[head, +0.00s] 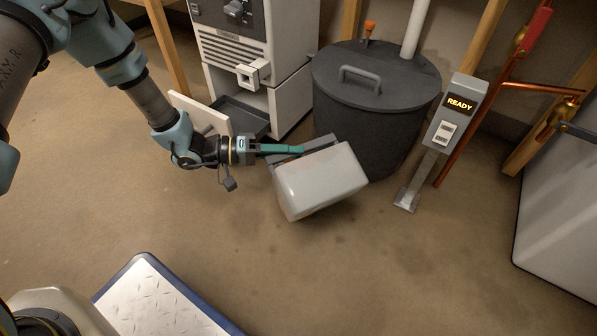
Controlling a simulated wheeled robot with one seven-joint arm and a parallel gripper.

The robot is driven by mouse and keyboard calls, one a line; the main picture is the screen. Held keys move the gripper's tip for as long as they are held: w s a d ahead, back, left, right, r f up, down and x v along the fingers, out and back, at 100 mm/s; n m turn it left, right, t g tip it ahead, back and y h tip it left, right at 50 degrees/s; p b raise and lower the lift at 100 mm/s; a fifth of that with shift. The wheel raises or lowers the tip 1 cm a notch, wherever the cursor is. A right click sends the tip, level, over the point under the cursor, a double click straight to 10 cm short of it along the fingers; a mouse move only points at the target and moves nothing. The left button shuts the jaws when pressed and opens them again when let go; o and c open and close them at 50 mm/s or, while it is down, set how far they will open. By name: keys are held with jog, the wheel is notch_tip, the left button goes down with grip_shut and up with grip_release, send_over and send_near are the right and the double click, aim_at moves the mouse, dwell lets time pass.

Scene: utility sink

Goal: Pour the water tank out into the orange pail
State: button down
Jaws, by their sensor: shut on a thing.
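The water tank (320,182) is a pale, translucent box with a dark grey part along its upper left edge. It is tilted in the air above the floor, in front of the dark lidded tub. My gripper (298,150) reaches in from the left and is shut on the tank at that grey edge. The fingertips are partly hidden against it. I cannot make out any water inside the tank. No orange pail shows in this view.
A dark lidded tub (375,115) stands close behind the tank. Left of it is a white cabinet (232,48) with an open lower bay. A post reading READY (455,110) and copper pipes stand right. A blue-edged tread plate (155,300) lies front left. Brown floor is clear at front centre.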

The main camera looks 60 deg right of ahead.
jog(key=shift+w+d+f+b, duration=0.15)
jog(key=shift+f+b, duration=0.05)
jog(key=shift+b, duration=0.2)
jog(key=shift+w+d+f+n+g, duration=0.1)
jog(key=shift+w+d+n+g, duration=0.2)
jog(key=shift+w+n, duration=0.25)
jog(key=shift+w+d+f+n+g, duration=0.1)
jog(key=shift+w+d+n+g, duration=0.15)
jog(key=shift+w+n, duration=0.25)
dwell(0.9)
jog(key=shift+w+d+f+n+g+h+b, duration=0.15)
jog(key=shift+w+d+f+n+h+b, duration=0.15)
jog(key=shift+n, duration=0.3)
jog(key=shift+w+d+f+n+g+h+b, duration=0.1)
jog(key=shift+w+f+n+h+b, duration=0.1)
jog(key=shift+w+n+b, duration=0.25)
dwell(1.9)
